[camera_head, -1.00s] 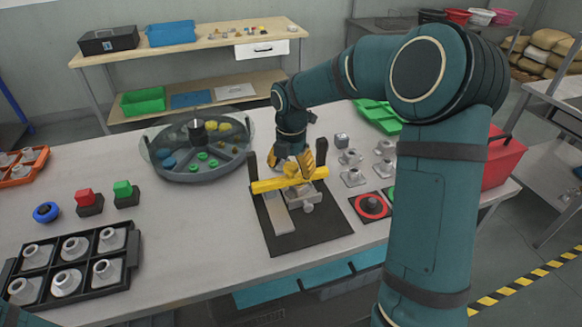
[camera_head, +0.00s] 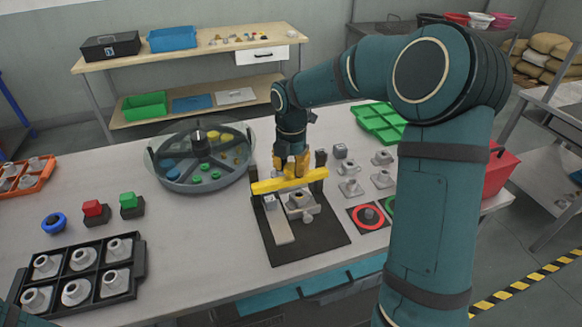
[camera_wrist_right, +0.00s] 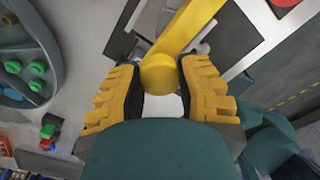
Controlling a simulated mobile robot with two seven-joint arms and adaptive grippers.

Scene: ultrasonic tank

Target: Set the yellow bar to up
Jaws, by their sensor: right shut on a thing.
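The yellow bar (camera_head: 262,187) lies crosswise near the tops of two black posts over a black base plate (camera_head: 325,236). Silver fixture parts (camera_head: 300,203) sit on the plate below and in front of it. My right gripper (camera_head: 292,170) comes down from behind at the bar's middle. In the right wrist view, its yellow-backed fingers (camera_wrist_right: 160,78) stand on both sides of a round yellow knob (camera_wrist_right: 159,73), with the bar (camera_wrist_right: 190,25) just beyond; the gripper is shut on it. The exact contact is partly hidden. My left gripper is out of view.
A round divided tank (camera_head: 200,180) stands left of the fixture. Silver parts (camera_head: 350,188) and a red-ringed pad (camera_head: 369,216) are close on the right. A black tray (camera_head: 78,272) of silver parts sits front left. Bare table lies between tray and fixture.

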